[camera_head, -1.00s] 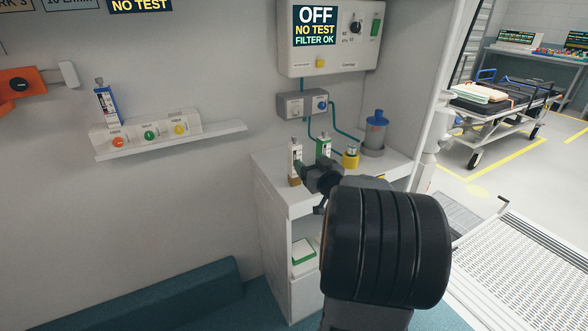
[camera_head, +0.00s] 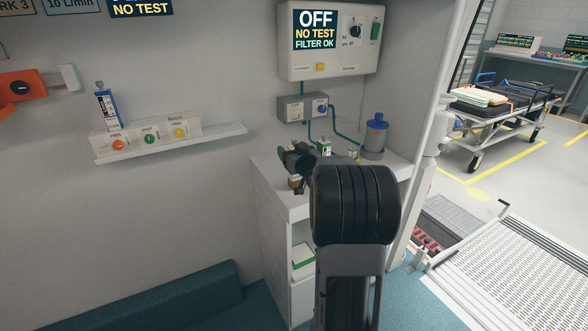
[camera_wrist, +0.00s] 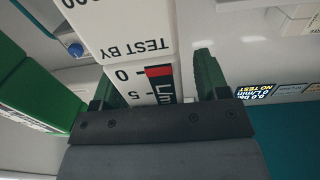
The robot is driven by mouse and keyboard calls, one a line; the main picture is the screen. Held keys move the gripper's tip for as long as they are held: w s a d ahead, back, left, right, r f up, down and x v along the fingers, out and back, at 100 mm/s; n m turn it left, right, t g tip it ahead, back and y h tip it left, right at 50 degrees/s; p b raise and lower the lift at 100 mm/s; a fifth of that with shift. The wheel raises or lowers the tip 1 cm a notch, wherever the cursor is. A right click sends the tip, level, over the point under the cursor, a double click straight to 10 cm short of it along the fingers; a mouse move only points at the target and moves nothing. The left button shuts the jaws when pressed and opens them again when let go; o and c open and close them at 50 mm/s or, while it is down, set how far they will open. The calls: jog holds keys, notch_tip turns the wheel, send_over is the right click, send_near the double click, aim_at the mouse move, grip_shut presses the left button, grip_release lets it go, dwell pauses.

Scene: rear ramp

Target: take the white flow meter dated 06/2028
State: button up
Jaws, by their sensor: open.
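A white flow meter (camera_wrist: 125,28) fills the middle of the wrist view, with "TEST BY" and an L/min scale with a red mark. The digits at its top are cut off, so I cannot read its date. My gripper (camera_wrist: 157,78) is open, with one finger on each side of the white meter; I cannot tell whether they touch it. In the head view, my gripper (camera_head: 298,158) hides most of this meter above the cabinet top. A green flow meter (camera_wrist: 38,88) is close by on the left in the wrist view; in the head view it (camera_head: 324,146) stands right of my gripper.
A blue flow meter (camera_head: 107,107) stands on the wall shelf (camera_head: 215,138). A blue-lidded canister (camera_head: 375,137) stands on the cabinet (camera_head: 272,173) at the right. A panel reading OFF (camera_head: 332,40) hangs above, with teal hoses running down. A teal bench (camera_head: 165,300) is below.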

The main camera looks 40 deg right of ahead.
jog(key=shift+w, duration=0.15)
jog(key=shift+c, duration=0.5)
grip_shut()
